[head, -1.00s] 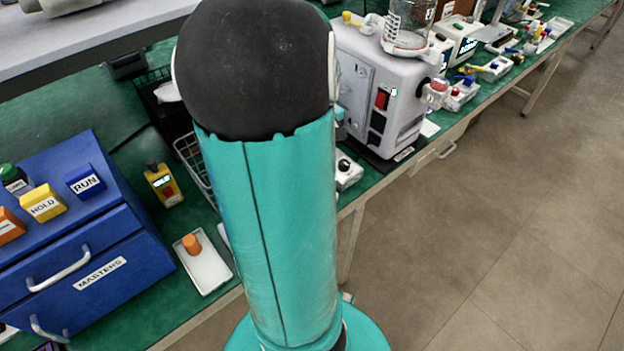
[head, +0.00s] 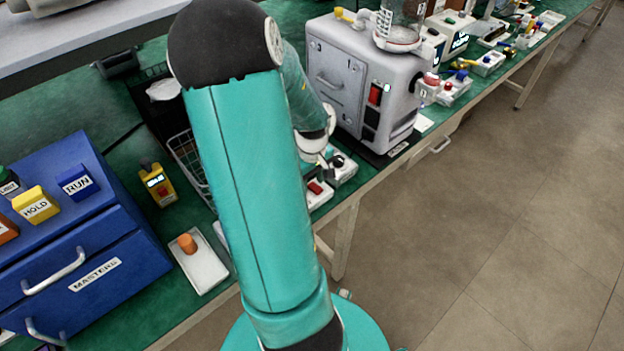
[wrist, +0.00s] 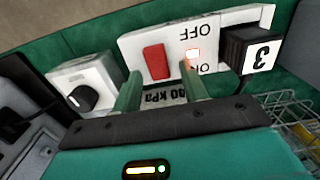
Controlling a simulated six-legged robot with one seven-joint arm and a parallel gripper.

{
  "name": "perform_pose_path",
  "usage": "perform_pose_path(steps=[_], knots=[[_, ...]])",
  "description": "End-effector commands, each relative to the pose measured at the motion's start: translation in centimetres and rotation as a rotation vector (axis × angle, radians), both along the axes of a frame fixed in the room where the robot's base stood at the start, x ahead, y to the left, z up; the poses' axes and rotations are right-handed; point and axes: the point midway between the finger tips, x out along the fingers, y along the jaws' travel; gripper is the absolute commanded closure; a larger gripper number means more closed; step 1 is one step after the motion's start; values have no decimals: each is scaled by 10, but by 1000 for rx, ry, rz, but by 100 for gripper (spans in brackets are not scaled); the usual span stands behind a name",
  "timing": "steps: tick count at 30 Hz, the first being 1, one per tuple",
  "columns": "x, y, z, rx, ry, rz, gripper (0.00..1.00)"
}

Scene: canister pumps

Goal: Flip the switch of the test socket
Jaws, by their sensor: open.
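In the wrist view, a white box with OFF and ON lettering, which I take to be the test socket (wrist: 136,48), lies ahead of my gripper. Its red rocker switch (wrist: 156,62) shows between and just beyond my two green fingers. My gripper (wrist: 160,72) is open and empty, and I cannot tell whether a finger touches the box. In the head view the box (head: 318,196) is near the bench's front edge, with my gripper (head: 326,168) just above it. The switch's exact tilt is unclear.
A white box with a black knob (wrist: 80,97) stands beside the socket. A black block marked 3 (wrist: 250,50) is at its other end. A wire basket (wrist: 290,115) is close by. The grey machine (head: 362,85) stands behind to the right.

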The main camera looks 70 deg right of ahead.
Motion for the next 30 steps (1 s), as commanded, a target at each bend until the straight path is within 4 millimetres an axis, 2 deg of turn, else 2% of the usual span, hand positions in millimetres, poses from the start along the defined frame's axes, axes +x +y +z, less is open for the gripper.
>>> perform_pose_path(steps=[3, 4, 10, 17, 30], knots=[[0, 0, 0, 0, 0, 0, 56], [0, 0, 0, 0, 0, 0, 60], [0, 0, 0, 0, 0, 0, 100], [-1, 0, 1, -7, -20, -3, 100], [-7, 4, 2, -88, -189, -5, 100]])
